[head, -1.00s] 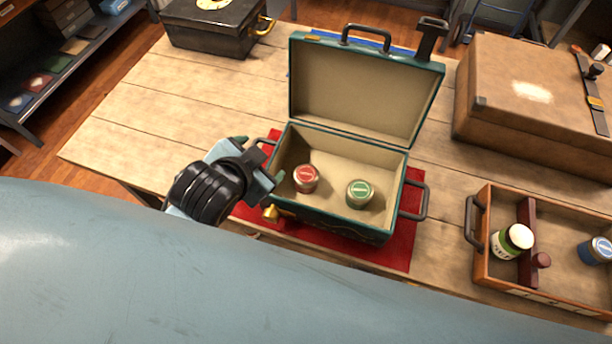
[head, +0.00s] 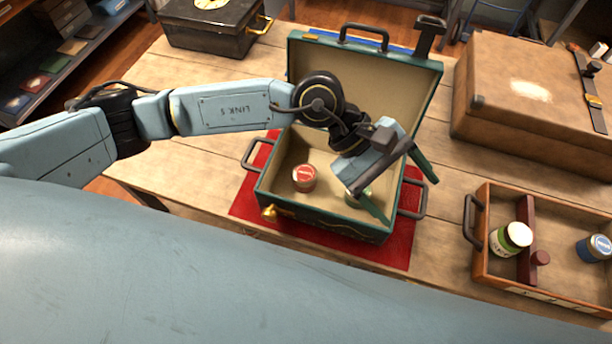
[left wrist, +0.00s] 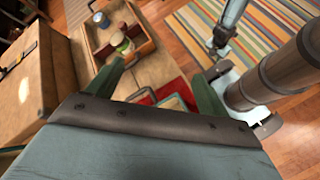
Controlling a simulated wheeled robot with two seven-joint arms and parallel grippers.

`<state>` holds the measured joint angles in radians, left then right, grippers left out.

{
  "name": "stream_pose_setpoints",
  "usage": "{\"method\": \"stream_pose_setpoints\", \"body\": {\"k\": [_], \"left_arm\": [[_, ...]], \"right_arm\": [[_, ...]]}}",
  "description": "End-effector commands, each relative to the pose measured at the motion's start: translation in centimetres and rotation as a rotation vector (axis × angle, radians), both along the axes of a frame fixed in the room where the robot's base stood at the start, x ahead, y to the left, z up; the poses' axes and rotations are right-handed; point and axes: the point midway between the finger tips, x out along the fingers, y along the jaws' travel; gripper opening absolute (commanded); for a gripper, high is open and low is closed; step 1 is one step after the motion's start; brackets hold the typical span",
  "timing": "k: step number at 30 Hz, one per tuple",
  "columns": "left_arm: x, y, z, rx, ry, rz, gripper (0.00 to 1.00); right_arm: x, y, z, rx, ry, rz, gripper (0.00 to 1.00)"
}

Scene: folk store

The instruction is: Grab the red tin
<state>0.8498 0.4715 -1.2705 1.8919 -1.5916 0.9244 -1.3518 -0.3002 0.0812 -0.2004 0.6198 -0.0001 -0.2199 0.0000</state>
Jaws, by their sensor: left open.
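The red tin (head: 305,178) stands in the left part of the open green case (head: 330,226). The green tin (head: 358,196) is to its right, mostly hidden behind my left gripper. My left gripper (head: 405,200) is open and empty above the right side of the case, to the right of the red tin. Its two green fingers are spread apart. In the left wrist view the fingers of my left gripper (left wrist: 158,90) frame the table and a red cloth, and the red tin does not show. My right gripper is not visible in the head view.
The case stands on a red cloth (head: 398,255), its raised lid (head: 420,85) behind my gripper. A wooden tray (head: 478,276) with a white-capped jar (head: 511,240) and a blue tin (head: 595,248) is at right. A brown suitcase (head: 530,120) and a black box (head: 215,35) stand behind.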

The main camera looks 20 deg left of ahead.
Motion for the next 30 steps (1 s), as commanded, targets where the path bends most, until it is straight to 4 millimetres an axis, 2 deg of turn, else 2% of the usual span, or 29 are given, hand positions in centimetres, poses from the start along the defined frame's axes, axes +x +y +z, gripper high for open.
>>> {"method": "stream_pose_setpoints", "body": {"k": [1, 4, 6, 10, 12, 15, 24, 30], "left_arm": [[1.7, 2.8, -2.2, 0.155, -0.125, -0.075, 0.79], [4.8, 8.3, -5.1, 0.427, -0.298, -0.208, 0.79], [6.7, 11.8, -5.9, 0.581, -0.376, -0.279, 0.79], [9.1, 16.3, -6.1, 0.772, -0.447, -0.357, 0.79], [9.7, 17.5, -6.3, 0.822, -0.461, -0.379, 0.79], [9.9, 18.1, -7.4, 0.848, -0.464, -0.39, 0.79], [9.8, 18.0, -12.9, 0.844, -0.464, -0.388, 0.79], [9.7, 18.0, -14.4, 0.842, -0.465, -0.388, 0.79]], "right_arm": [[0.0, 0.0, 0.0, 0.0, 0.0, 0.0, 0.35], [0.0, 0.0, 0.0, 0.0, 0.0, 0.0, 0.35], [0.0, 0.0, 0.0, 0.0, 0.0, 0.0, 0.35], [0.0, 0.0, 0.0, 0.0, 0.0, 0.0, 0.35], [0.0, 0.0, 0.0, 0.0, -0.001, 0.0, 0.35], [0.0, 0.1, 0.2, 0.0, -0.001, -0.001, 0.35], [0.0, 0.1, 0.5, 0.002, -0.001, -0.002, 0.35], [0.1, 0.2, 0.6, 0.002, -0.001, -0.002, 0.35]]}}
